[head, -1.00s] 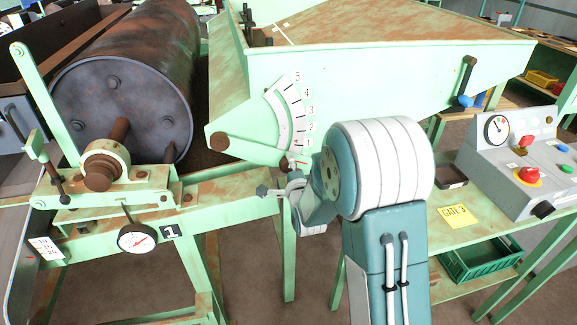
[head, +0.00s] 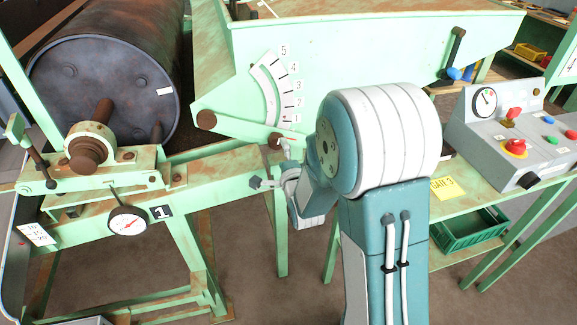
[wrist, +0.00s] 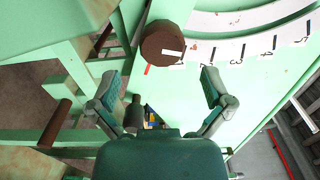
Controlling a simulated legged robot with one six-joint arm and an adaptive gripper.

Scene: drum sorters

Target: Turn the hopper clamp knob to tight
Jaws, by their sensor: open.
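The hopper (head: 360,50) is pale green with a curved scale numbered 1 to 5 on its side. A brown round knob (head: 275,140) sits at the lower end of the scale, near the 1. In the wrist view the knob (wrist: 166,44) has a white line on its face and a red pointer beside it, just below the 1. My gripper (head: 272,166) is in front of the hopper's lower edge, close to the knob. In the wrist view my gripper (wrist: 160,86) is open, its fingers apart and short of the knob. A dark cylinder (wrist: 134,113) shows between them; I cannot tell what it is.
A rusty drum (head: 105,95) on a green frame stands at left, with a dial gauge (head: 127,224). A grey control panel (head: 500,135) and green crate (head: 468,228) are at right. A crank handle (head: 453,60) hangs on the hopper. Bare floor lies below.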

